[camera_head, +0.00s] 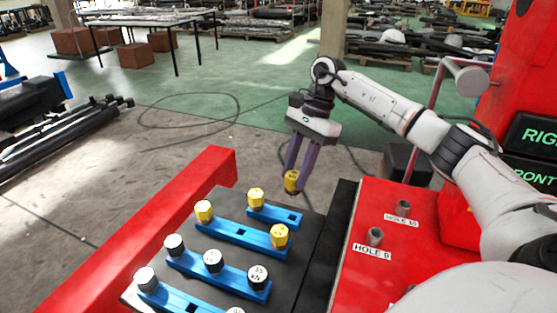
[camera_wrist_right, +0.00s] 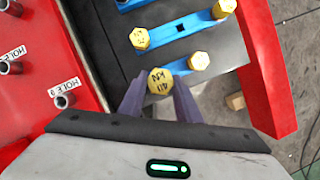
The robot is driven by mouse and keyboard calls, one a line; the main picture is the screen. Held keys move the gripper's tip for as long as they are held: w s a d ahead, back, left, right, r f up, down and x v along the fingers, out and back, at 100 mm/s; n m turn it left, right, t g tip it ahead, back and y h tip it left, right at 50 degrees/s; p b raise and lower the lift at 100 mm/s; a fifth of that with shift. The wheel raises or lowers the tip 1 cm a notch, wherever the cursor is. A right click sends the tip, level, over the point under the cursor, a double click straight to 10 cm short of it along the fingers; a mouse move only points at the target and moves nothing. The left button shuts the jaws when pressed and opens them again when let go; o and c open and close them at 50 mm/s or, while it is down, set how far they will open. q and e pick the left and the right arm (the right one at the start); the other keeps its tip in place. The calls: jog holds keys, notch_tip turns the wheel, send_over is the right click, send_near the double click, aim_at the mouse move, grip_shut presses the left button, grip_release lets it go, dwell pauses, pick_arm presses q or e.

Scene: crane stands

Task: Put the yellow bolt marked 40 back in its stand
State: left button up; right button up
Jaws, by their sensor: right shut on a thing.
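My right gripper (camera_head: 298,172) is shut on a yellow hex-headed bolt (camera_head: 291,182), held above and just beyond the far end of the black platform. In the right wrist view this bolt (camera_wrist_right: 158,80) shows "40 KN" on its head, between the fingertips. The short far blue stand (camera_head: 275,213) has one yellow bolt (camera_head: 256,197) at its left end and an open hole toward its right end. A longer blue stand (camera_head: 241,234) holds yellow bolts at its left (camera_head: 204,210) and right (camera_head: 279,235) ends, with a free hole between. My left gripper is out of view.
Nearer blue stands (camera_head: 222,273) hold several white- and grey-headed bolts. A red beam (camera_head: 190,195) runs along the platform's left. On the right, a red surface (camera_head: 365,275) carries upright sockets labelled "HOLE 9" (camera_head: 375,236) and "HOLE 10" (camera_head: 403,207).

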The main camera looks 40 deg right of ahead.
aim_at(295, 191)
jog(key=shift+s+r, duration=0.15)
jog(key=shift+s, duration=0.05)
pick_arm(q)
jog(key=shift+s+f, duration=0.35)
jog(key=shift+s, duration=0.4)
pick_arm(e)
jog(key=shift+f+b, duration=0.35)
jog(key=shift+f, duration=0.35)
jog(key=shift+f+b, duration=0.5)
jog(key=shift+f, duration=0.3)
notch_tip(295, 191, down, 2)
jog(key=shift+f+b, duration=0.15)
jog(key=shift+b, duration=0.55)
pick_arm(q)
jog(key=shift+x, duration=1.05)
pick_arm(e)
jog(key=shift+f, duration=0.3)
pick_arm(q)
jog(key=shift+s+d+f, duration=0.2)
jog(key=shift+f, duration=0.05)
pick_arm(e)
jog(key=shift+f, duration=0.15)
